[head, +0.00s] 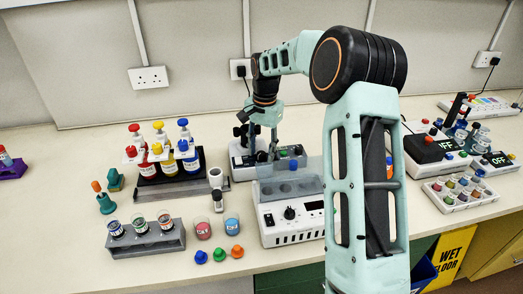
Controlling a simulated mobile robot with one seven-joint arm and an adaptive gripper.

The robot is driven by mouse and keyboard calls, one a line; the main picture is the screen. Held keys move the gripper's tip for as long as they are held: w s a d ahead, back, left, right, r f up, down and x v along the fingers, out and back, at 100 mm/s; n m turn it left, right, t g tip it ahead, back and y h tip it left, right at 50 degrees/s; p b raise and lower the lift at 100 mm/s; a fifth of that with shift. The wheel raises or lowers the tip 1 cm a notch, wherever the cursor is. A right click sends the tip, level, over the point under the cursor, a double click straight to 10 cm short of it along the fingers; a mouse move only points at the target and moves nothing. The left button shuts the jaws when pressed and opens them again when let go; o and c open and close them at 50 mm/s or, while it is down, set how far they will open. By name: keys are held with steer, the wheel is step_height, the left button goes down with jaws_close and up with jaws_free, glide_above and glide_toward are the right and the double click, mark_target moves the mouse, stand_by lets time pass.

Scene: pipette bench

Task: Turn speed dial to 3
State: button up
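A white bench device (290,236) stands in the middle of the bench, with a clear grey lid or shield on top. A black dial (289,213) is on its front face, beside a small display that reads OFF. The dial's markings are too small to read. A second device (240,160) stands behind it, with small coloured knobs and a display. My gripper (262,152) points down over this rear device, behind and above the front device and apart from the black dial. Its fingers are small and dark against the device, so their opening is unclear.
Bottles with coloured caps (163,152) stand in a rack at left. A grey vial rack (146,240), two beakers and loose caps sit in front. More devices (436,150) and a vial tray (459,191) are at right. My arm hides part of the bench.

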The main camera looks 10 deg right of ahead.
steer(key=shift+c, duration=0.4)
jaws_close()
steer(key=shift+n, duration=0.3)
steer(key=n+p, duration=0.2)
steer(key=n, duration=0.2)
steer(key=shift+r, duration=0.1)
steer(key=n+p, duration=0.1)
steer(key=n, duration=0.4)
steer(key=shift+w+n+g+p, duration=0.1)
steer(key=shift+n+g+p, duration=0.2)
steer(key=shift+n, duration=0.1)
steer(key=n+p, duration=0.1)
steer(key=n, duration=0.3)
steer(key=n+p, duration=0.1)
steer(key=n, duration=0.4)
steer(key=shift+w+d, duration=0.1)
steer(key=shift+n, duration=0.3)
